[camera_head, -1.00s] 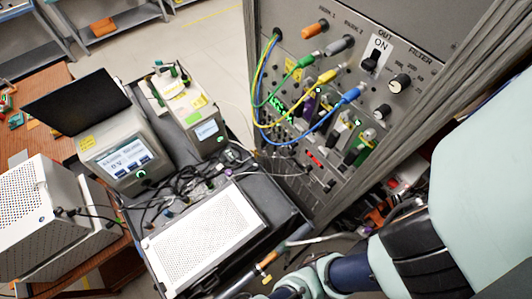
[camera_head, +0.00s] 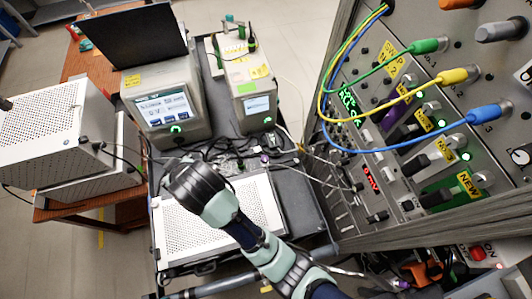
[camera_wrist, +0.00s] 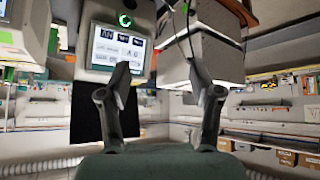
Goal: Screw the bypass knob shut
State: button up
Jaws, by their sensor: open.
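No knob in view can be made out as the bypass knob. A round knob (camera_head: 521,156) with a pale face shows at the right edge of the rack panel in the head view, with no readable label. My arm reaches over the white perforated box in the head view, and its fingers cannot be made out there. In the wrist view my gripper (camera_wrist: 158,74) is open, its two fingers apart with nothing between them. Beyond the fingers, upside down, is the instrument with the lit screen (camera_wrist: 118,47); it also shows in the head view (camera_head: 167,106).
A rack panel (camera_head: 400,228) with blue (camera_head: 485,114), yellow (camera_head: 452,77) and green (camera_head: 425,46) plugs stands on the right. A smaller instrument (camera_head: 250,92), a perforated white box (camera_head: 262,195) and loose cables crowd the cart. Another perforated box (camera_head: 50,128) stands at the left.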

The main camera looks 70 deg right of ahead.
jog(key=d+f+m+g+b, duration=0.25)
jog(key=d+f+b, duration=0.45)
jog(key=d+f, duration=0.55)
jog(key=m+g+y+b, duration=0.25)
jog(key=g+b, duration=0.25)
jog(key=b, duration=0.7)
send_over(265, 158)
notch_tip(265, 158, down, 16)
jog(key=shift+w+f, duration=0.15)
jog(key=shift+f, duration=0.05)
notch_tip(265, 158, down, 8)
jog(key=shift+r+b, duration=0.2)
jog(key=shift+b, duration=0.9)
jog(key=shift+m, duration=0.3)
jog(key=c, duration=1.1)
